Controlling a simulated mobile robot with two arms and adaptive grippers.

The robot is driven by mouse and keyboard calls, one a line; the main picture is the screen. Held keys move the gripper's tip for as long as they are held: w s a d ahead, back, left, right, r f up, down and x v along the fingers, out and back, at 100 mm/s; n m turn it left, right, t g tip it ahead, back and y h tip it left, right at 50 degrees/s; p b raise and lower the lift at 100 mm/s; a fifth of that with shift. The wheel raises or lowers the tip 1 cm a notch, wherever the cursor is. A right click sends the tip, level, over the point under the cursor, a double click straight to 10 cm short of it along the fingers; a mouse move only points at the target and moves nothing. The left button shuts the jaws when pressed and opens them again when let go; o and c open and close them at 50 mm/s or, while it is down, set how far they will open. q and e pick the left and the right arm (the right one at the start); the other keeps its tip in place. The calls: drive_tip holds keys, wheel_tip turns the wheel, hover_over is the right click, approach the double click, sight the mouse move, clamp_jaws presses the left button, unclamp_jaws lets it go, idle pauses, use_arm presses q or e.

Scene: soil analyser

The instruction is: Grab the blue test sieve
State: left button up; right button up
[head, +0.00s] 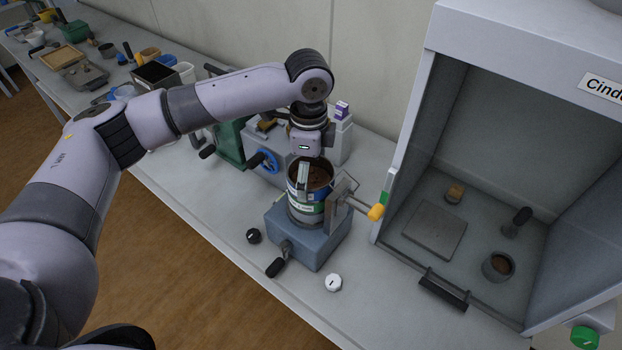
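A round stack of sieves stands upright on a grey-blue shaker base (308,238) on the bench. My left gripper (304,178) points down at the top of the stack, with a metal finger at the near side of the rim. The other finger is hidden, so I cannot tell whether it is shut on the sieve. My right gripper is not in view.
A clamp lever with a yellow knob (376,212) stands close on the right of the stack. A white knob (333,282) and a black knob (253,236) are in front. An open cabinet (405,190) fills the right. A blue-wheeled device (268,161) stands behind left.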

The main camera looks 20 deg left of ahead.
use_arm(q)
drive_tip(key=c, duration=1.3)
drive_tip(key=shift+r, duration=0.1)
